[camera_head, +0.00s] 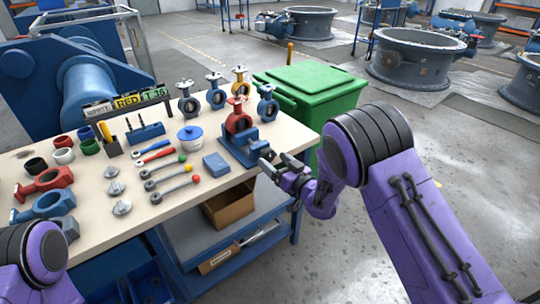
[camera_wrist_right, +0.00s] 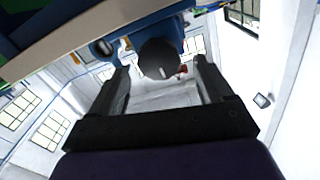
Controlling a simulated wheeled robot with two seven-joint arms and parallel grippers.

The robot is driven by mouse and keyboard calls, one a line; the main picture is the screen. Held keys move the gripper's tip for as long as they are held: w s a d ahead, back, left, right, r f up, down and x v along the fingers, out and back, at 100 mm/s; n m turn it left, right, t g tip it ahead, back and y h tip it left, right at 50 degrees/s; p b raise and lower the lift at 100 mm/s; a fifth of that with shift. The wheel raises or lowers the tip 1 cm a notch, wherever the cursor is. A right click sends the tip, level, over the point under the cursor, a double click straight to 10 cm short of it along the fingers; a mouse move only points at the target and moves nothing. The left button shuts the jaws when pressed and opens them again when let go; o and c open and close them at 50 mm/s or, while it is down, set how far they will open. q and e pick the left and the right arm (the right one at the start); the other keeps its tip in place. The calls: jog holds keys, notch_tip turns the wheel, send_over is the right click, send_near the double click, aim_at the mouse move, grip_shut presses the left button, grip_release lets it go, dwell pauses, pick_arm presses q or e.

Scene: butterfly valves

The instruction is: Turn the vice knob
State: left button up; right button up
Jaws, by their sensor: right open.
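The blue vice (camera_head: 240,147) stands at the right front edge of the workbench, with a red butterfly valve (camera_head: 238,120) upright at its jaws. The vice's dark round knob (camera_wrist_right: 160,59) shows in the right wrist view, in front of the blue vice body. My right gripper (camera_head: 279,170) is just off the bench edge, at the vice's front end. Its two fingers are open, one on each side of the knob in the wrist view, with a gap on both sides. I cannot tell how deep the knob sits between them. My left arm shows at the lower left, its gripper out of view.
The workbench (camera_head: 190,212) also holds blue and yellow valves, wrenches with coloured ends, a blue-lidded pot (camera_head: 190,137), a blue block (camera_head: 216,164) and loose rings. A green bin (camera_head: 320,92) stands behind the vice.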

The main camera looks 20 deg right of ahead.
aim_at(270, 157)
jog(key=x, duration=0.3)
jog(key=shift+w+f, duration=0.1)
jog(key=shift+w, duration=0.1)
jog(key=c, duration=1)
jog(key=shift+m+p, duration=0.3)
jog(key=shift+m, duration=0.2)
